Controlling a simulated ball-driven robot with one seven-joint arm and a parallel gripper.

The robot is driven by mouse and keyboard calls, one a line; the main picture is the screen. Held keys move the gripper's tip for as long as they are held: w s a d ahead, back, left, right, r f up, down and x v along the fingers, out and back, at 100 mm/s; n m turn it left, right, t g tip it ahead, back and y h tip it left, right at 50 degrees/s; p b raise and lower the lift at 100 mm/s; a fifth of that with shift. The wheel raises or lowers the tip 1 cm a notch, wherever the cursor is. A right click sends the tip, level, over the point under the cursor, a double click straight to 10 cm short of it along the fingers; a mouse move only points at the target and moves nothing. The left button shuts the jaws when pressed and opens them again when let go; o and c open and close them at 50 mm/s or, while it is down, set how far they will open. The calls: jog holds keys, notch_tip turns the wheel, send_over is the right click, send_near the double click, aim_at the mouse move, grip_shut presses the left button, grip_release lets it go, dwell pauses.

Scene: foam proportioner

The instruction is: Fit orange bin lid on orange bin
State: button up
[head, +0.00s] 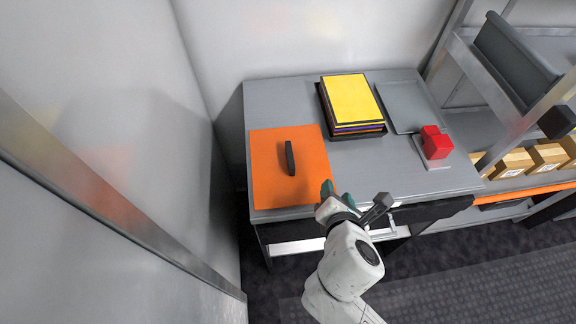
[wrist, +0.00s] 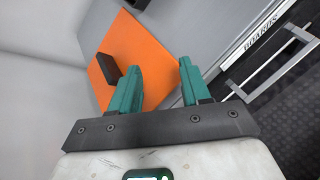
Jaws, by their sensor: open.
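The orange lid (head: 270,180), a flat square panel with a black bar handle (head: 290,158), lies on the left part of the grey worktop (head: 400,165). In the wrist view the lid (wrist: 150,62) fills the area beyond the fingers, with its handle (wrist: 109,68) left of the left finger. My gripper (head: 336,189) is at the lid's front right corner, near the worktop's front edge. In the wrist view its teal fingers (wrist: 160,66) are spread apart with nothing between them. I cannot make out an orange bin separate from the lid.
A black tray holds a yellow-topped stack (head: 351,98). A grey tray (head: 400,105) and a red block (head: 435,143) sit to the right. A drawer labelled BOARDS (wrist: 240,50) with a bar handle (wrist: 275,75) is in front. Shelving with cardboard boxes (head: 512,163) stands right; a wall borders the left.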

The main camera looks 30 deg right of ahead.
aim_at(292, 166)
jog(key=w+a+n+t, duration=0.1)
jog(key=a+n, duration=0.1)
jog(key=n, duration=0.1)
jog(key=w+a+n+t+b, duration=0.1)
jog(key=a+n, duration=0.1)
jog(key=w+a+n+t+y, duration=0.1)
jog(key=a+n, duration=0.1)
jog(key=n, duration=0.1)
jog(key=shift+w+a+r+n+b, duration=0.3)
jog(key=shift+r+b, duration=0.05)
jog(key=shift+b, duration=0.05)
jog(key=shift+w+t, duration=0.25)
jog(key=shift+t, duration=0.05)
jog(key=x, duration=0.5)
jog(key=shift+a, duration=0.1)
jog(key=shift+a+x, duration=0.15)
jog(key=shift+x, duration=1.2)
jog(key=shift+a+x, duration=0.2)
jog(key=shift+x, duration=1.15)
jog(key=shift+w, duration=0.1)
grip_shut()
